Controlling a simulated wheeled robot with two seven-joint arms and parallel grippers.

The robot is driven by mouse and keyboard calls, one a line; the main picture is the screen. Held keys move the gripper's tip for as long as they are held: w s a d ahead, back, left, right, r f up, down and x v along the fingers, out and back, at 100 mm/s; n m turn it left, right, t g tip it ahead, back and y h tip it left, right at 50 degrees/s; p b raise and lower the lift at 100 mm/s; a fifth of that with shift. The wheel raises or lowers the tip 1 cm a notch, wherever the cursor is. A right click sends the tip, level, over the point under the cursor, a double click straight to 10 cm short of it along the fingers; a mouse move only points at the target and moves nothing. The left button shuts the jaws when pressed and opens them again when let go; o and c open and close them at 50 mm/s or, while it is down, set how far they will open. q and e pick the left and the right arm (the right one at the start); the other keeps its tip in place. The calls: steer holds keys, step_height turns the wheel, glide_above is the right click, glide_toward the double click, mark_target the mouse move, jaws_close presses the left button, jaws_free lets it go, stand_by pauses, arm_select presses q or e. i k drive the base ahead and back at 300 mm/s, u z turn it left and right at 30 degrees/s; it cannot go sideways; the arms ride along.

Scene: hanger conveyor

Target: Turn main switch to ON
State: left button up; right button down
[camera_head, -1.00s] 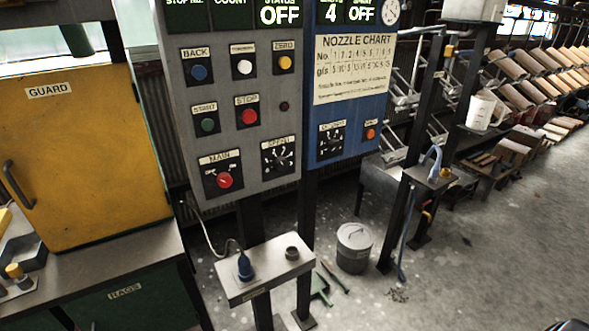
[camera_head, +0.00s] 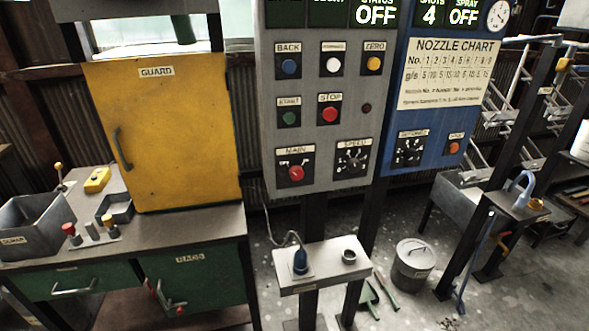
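The main switch (camera_head: 295,173) is a red round knob on a black plate labelled MAIN, at the lower left of the grey control panel (camera_head: 268,110). Its exact pointer setting is too small to read. The status display (camera_head: 376,14) above reads OFF. Neither of my grippers shows in the head view.
A blue panel (camera_head: 440,125) with a nozzle chart adjoins on the right. A small grey stand (camera_head: 325,276) with a blue plug is below the panel. A yellow guard cabinet (camera_head: 180,130) stands on a bench (camera_head: 200,232) at left. A lidded bin (camera_head: 413,262) sits on the floor.

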mark_target(296, 174)
steer(key=u, duration=0.9)
steer(key=k, duration=1.15)
steer(key=z, duration=1.7)
steer(key=i, duration=0.45)
